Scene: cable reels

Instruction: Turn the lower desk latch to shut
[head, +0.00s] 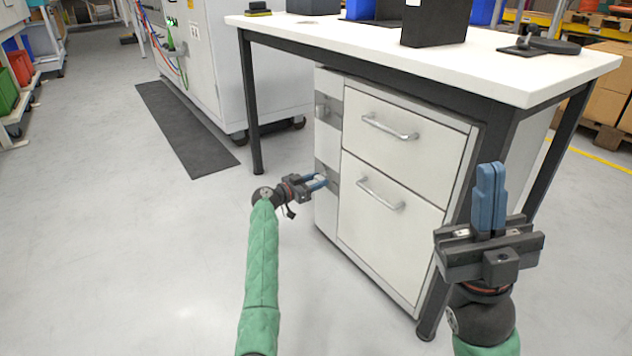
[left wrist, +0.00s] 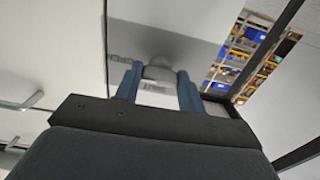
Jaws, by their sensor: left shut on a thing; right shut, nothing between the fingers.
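The lower desk latch (left wrist: 158,72) is a small grey rounded piece on the narrow front strip of the desk's drawer cabinet (head: 405,135). In the head view it is mostly hidden by my left gripper (head: 321,182). In the left wrist view the blue fingers of my left gripper (left wrist: 158,85) stand on either side of the latch, shut on it. The upper latch (head: 321,111) shows higher on the same strip. My right gripper (head: 489,170) is shut and empty, fingers pointing up, in front of the cabinet's right side.
The white desk top (head: 470,62) with dark legs overhangs the cabinet. Two drawers with bar handles (head: 390,128) face me, both closed. A grey machine cabinet (head: 230,60) on casters and a black floor mat (head: 185,125) are at left.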

